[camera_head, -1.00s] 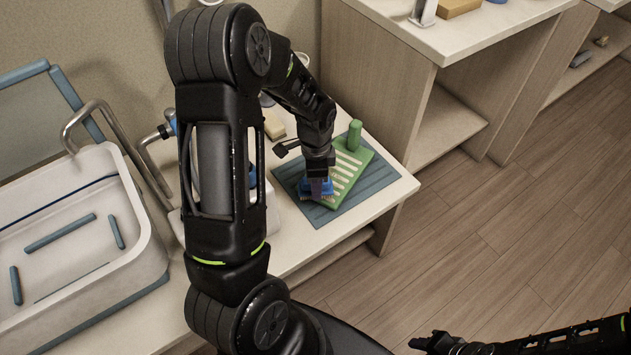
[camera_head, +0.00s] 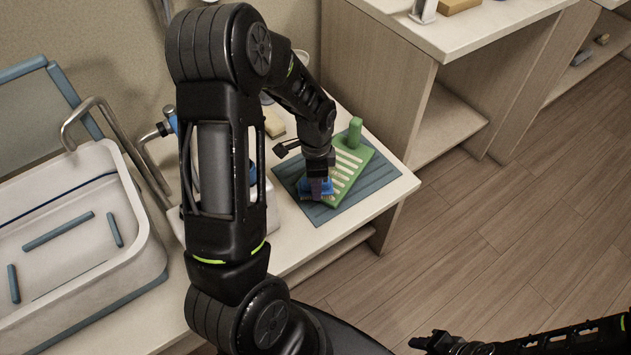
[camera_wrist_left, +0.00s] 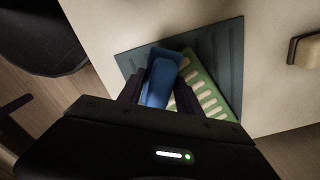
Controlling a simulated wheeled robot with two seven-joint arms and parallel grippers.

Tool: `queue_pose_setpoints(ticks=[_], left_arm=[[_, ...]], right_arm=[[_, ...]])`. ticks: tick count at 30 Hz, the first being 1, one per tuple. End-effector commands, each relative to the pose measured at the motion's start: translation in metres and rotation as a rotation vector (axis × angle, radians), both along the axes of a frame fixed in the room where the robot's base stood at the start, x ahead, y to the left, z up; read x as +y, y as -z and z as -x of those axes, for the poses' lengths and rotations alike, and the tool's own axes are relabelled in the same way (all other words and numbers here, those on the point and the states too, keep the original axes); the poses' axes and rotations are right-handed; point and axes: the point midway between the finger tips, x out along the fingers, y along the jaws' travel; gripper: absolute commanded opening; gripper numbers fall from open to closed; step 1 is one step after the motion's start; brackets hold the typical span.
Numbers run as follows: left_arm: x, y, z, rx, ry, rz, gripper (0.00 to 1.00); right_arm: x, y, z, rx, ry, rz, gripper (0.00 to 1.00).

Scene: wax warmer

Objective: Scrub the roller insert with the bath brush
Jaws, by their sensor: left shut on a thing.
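The green roller insert (camera_head: 352,172) with pale slots lies flat on the blue-grey mat (camera_head: 379,189) on the counter. It also shows in the left wrist view (camera_wrist_left: 206,88), beside the brush. My left gripper (camera_head: 319,186) is shut on the blue bath brush (camera_head: 330,187), whose bristles face down over the near-left part of the insert. In the left wrist view the blue brush (camera_wrist_left: 161,78) sits between my fingers. I cannot tell whether the bristles touch the insert. My right gripper (camera_head: 424,342) is at the bottom edge, away from the counter; its jaws are too small to judge.
A green upright block (camera_head: 355,130) stands at the insert's far end. A yellowish block (camera_head: 273,124) lies behind the arm. A white tub (camera_head: 75,230) with blue bars stands at the left. A taller wooden cabinet (camera_head: 372,75) borders the counter's back right.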

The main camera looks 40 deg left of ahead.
Motion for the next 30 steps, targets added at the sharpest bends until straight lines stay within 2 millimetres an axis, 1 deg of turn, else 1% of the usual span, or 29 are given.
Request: queue_pose_setpoints(ticks=[17, 20, 30], left_arm=[[0.000, 0.004, -0.002, 0.000, 0.000, 0.000, 0.09], [0.001, 0.005, -0.006, 0.001, 0.000, -0.001, 0.09], [0.004, 0.004, -0.037, -0.001, 0.001, -0.001, 0.09]], right_arm=[[0.000, 0.004, 0.000, 0.000, 0.000, 0.000, 0.36], [0.000, 0.004, 0.000, 0.000, 0.000, 0.000, 0.36], [0.000, 0.008, 0.000, 0.000, 0.000, 0.000, 0.36]])
